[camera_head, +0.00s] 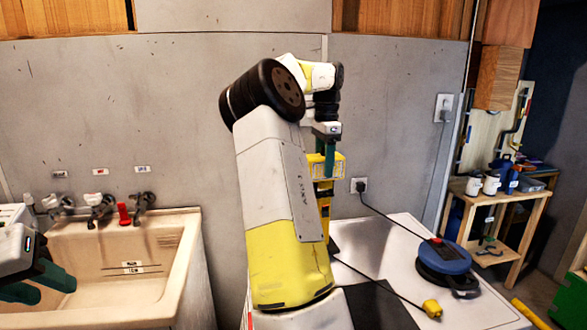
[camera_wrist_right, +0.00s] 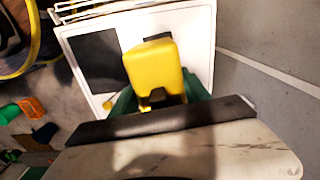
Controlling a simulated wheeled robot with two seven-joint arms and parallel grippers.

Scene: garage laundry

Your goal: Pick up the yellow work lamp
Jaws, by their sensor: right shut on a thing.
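The yellow work lamp (camera_head: 318,168) shows behind my right arm in the camera_head view, partly hidden by it. My right gripper (camera_head: 330,160) has its green fingers at the lamp's upper part. In the right wrist view the lamp's yellow body (camera_wrist_right: 153,68) sits between the green fingers of my right gripper (camera_wrist_right: 158,98), which is shut on it. The lamp's lower end is mostly hidden, so I cannot tell whether it touches the white top below. My left gripper (camera_head: 38,284) is over the sink at the far left, its two green fingers apart and empty.
A white top (camera_head: 392,244) with a dark mat (camera_head: 382,306) lies below the lamp. A blue-and-black cable reel (camera_head: 446,262) and a yellow connector (camera_head: 432,308) with its cord lie on it. The beige sink (camera_head: 180,236) is left; a wooden shelf (camera_head: 508,196) stands right.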

